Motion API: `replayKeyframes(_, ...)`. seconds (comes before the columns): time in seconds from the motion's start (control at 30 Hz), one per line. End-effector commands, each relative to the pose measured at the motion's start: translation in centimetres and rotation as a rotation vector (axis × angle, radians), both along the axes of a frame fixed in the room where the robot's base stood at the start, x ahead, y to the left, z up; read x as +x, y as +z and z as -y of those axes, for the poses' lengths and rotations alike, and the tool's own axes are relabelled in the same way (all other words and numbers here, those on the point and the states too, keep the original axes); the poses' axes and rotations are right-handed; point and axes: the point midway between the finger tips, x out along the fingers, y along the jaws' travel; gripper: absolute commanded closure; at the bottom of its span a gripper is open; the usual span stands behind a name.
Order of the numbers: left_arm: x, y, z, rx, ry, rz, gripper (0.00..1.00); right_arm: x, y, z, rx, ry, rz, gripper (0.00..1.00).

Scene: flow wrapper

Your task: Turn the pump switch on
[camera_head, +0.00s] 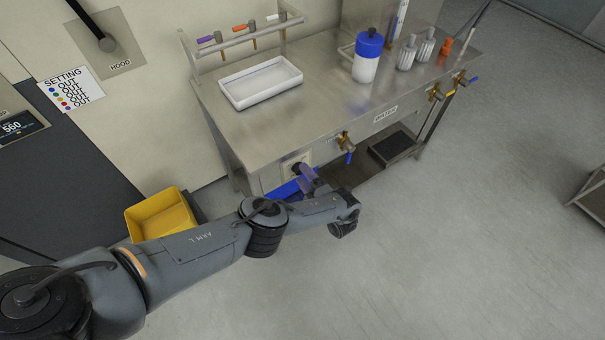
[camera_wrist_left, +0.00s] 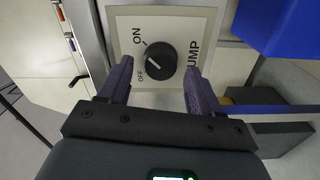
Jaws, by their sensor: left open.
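The pump switch is a black round knob (camera_wrist_left: 156,61) on a pale plate (camera_wrist_left: 198,22) marked ON, OFF and PUMP in the left wrist view. Its white mark points toward OFF. In the head view, the switch panel (camera_head: 297,159) is on the bench front's left end, partly hidden by my gripper. My left gripper (camera_head: 308,179) is in front of it. In the left wrist view its two purple fingers (camera_wrist_left: 159,68) are open, one on each side of the knob, with visible gaps. I cannot tell their depth to the plate. My right gripper is not in view.
A blue object (camera_head: 288,188) is close beside the gripper below the panel; a large blue block shows in the wrist view (camera_wrist_left: 280,25). Brass valves (camera_head: 345,141) stick out along the bench front (camera_head: 320,125). A yellow bin (camera_head: 163,215) stands left.

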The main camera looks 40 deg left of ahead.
Motion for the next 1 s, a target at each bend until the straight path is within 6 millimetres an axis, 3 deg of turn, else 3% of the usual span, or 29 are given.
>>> replayKeyframes(0.3, -1.5, 0.0, 5.3, -0.002, 0.000, -0.003, 0.36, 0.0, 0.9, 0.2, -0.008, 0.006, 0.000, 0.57)
replayKeyframes(0.5, -2.3, 0.0, 7.8, -0.001, -0.001, -0.002, 0.36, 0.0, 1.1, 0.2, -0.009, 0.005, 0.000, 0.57)
replayKeyframes(0.7, -2.6, 0.0, 8.9, -0.001, 0.000, -0.001, 0.36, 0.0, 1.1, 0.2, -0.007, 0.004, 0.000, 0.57)
replayKeyframes(1.0, -2.6, 0.0, 9.0, -0.001, 0.000, -0.001, 0.36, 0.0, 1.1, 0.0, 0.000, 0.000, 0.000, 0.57)
